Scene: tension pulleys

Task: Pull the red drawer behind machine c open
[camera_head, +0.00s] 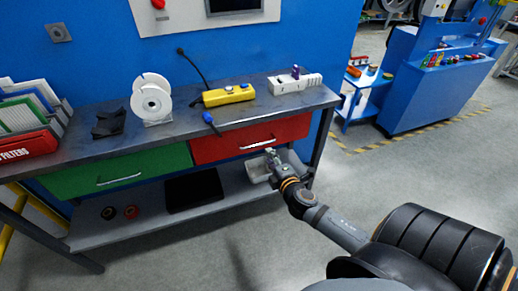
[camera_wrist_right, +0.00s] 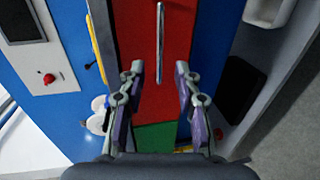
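The red drawer (camera_head: 222,148) is set under the right part of the workbench top and looks shut, its front in line with the bench. Its pale bar handle (camera_head: 258,144) runs along the front. My right gripper (camera_head: 271,154) is in front of the drawer, near the handle's right end. In the right wrist view, the red drawer front (camera_wrist_right: 185,28) and handle (camera_wrist_right: 160,45) lie ahead of my right gripper (camera_wrist_right: 157,72). Its fingers are apart with nothing between them, and the handle lines up with the gap. I cannot tell how far away it is. My left gripper is not in view.
The green drawer (camera_head: 120,173) is left of the red one. The lower shelf (camera_head: 98,233) holds a black box (camera_head: 192,191) and a grey bin (camera_head: 258,171) close below my right gripper. A yellow control box (camera_head: 229,95) lies on the bench top. Floor in front is clear.

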